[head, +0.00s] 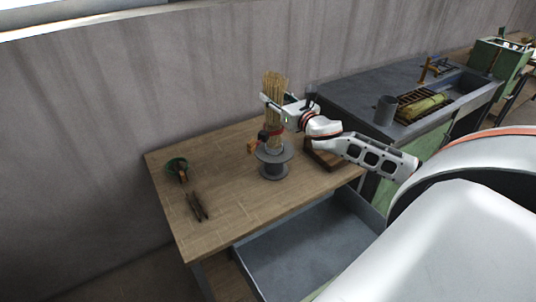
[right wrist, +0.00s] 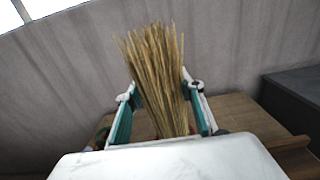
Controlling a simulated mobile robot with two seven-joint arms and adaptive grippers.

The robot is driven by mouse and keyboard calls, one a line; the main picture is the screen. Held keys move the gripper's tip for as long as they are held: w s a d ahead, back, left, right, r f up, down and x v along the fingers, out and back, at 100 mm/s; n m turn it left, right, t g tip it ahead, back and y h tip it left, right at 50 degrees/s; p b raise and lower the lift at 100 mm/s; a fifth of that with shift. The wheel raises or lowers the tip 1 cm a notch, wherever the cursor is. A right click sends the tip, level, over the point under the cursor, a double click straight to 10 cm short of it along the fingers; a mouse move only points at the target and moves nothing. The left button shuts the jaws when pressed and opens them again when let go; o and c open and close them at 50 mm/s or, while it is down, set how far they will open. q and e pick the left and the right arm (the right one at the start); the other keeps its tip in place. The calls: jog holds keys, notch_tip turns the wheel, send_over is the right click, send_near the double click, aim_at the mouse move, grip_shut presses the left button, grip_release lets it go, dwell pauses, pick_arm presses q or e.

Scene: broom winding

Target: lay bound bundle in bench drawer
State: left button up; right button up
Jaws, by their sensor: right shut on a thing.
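The bundle of straw (head: 274,90) stands upright over the grey spool (head: 273,168) on the wooden bench. It also shows in the right wrist view (right wrist: 155,70), fanned out at the top. My right gripper (head: 272,114) is shut on the bundle from the right. Its teal-padded fingers lie on both sides of the straw in the right wrist view (right wrist: 161,92). Whether the bundle's foot rests on the spool is hard to tell. The bench drawer (head: 310,250) is pulled out below the front edge and its visible floor is bare. My left gripper is not in view.
Pliers-like tools (head: 196,206) and a green round item (head: 177,165) lie on the bench's left side. A wooden tray (head: 322,156) sits right of the spool. A grey counter with a cup (head: 385,110) stands beyond. The bench's front middle is clear.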

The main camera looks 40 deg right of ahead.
aim_at(279, 84)
jog(key=shift+r, duration=1.75)
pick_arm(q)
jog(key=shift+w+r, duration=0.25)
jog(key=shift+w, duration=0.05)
pick_arm(e)
jog(key=shift+r, duration=1)
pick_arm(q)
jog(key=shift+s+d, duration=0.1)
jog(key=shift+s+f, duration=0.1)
pick_arm(e)
jog(key=shift+s+f, duration=0.1)
